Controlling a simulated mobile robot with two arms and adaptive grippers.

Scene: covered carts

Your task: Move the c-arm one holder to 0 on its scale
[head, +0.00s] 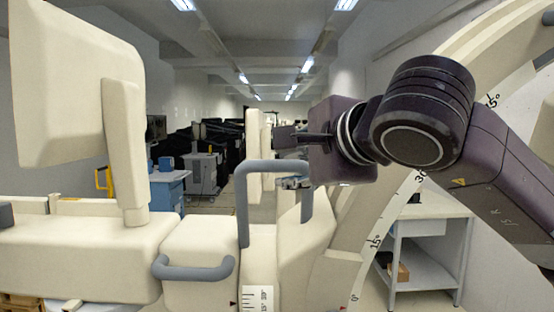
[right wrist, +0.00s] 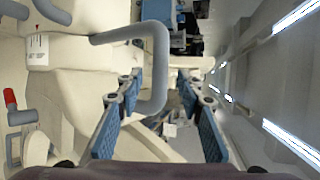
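The cream c-arm holder (head: 258,262) stands in the middle of the head view, with a grey looped handle (head: 242,205) on it. The handle also shows in the right wrist view (right wrist: 160,75). A small white scale plate (head: 258,299) with a red pointer beside it is at the bottom, cut off by the frame. The large curved arc (head: 368,215) carries degree marks, with 0° low and a red pointer near it. My right gripper (right wrist: 158,80) is open, its blue fingers spread either side of part of the handle; I cannot tell if they touch it. My left gripper is out of view.
A cream monitor-like panel (head: 75,85) stands at the left on a cream body (head: 75,255) with another grey handle (head: 195,270). A white shelf table (head: 425,265) is behind the arc. A blue cart (head: 168,188) and covered carts line the aisle behind.

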